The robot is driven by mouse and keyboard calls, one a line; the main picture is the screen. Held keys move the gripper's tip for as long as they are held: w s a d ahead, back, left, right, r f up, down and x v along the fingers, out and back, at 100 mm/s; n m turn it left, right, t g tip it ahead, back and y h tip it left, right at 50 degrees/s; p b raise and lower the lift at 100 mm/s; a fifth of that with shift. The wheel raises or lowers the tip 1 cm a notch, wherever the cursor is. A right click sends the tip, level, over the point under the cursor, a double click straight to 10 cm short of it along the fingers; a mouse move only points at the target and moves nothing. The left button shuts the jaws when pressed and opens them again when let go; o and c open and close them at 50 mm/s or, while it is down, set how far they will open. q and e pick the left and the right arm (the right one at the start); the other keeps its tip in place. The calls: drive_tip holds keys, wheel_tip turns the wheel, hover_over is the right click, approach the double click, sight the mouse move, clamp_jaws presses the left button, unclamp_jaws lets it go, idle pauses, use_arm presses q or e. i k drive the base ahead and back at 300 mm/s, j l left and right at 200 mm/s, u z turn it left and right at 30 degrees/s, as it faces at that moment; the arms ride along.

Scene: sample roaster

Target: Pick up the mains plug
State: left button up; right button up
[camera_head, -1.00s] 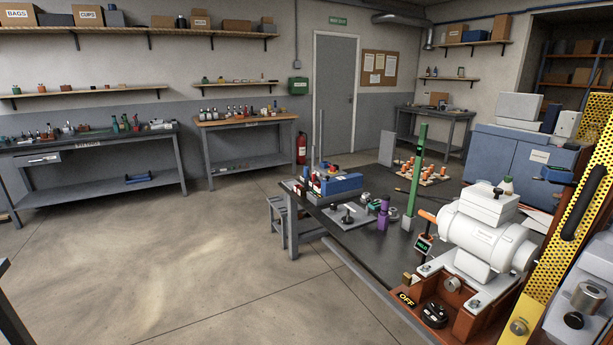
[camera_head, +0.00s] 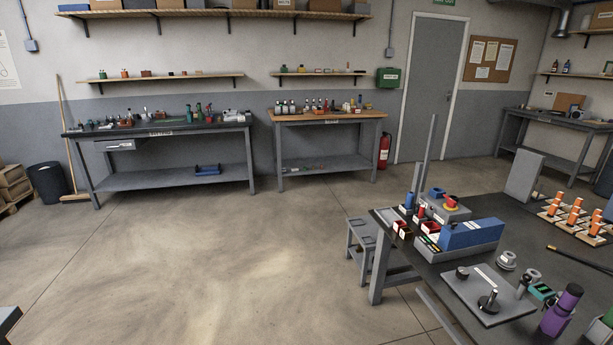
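I cannot make out a mains plug in the head view. Small items on the dark table (camera_head: 580,262) at the right and on the benches at the back are too small to tell apart. Neither of my grippers is in view.
A dark bench (camera_head: 100,132) and a wood-topped bench (camera_head: 350,115) stand along the back wall. A grey stool (camera_head: 362,235) is beside the table. A black bin (camera_head: 48,184) and a broom (camera_head: 68,140) stand at the left. The floor (camera_head: 220,260) in the middle is open.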

sight(408, 204)
drive_tip(key=i+z, duration=0.15)
drive_tip(key=i, duration=0.35)
drive_tip(key=i+j+z, duration=0.2)
drive_tip(key=i, duration=0.25)
drive_tip(key=i+j+z, duration=0.15)
drive_tip(key=i, duration=0.35)
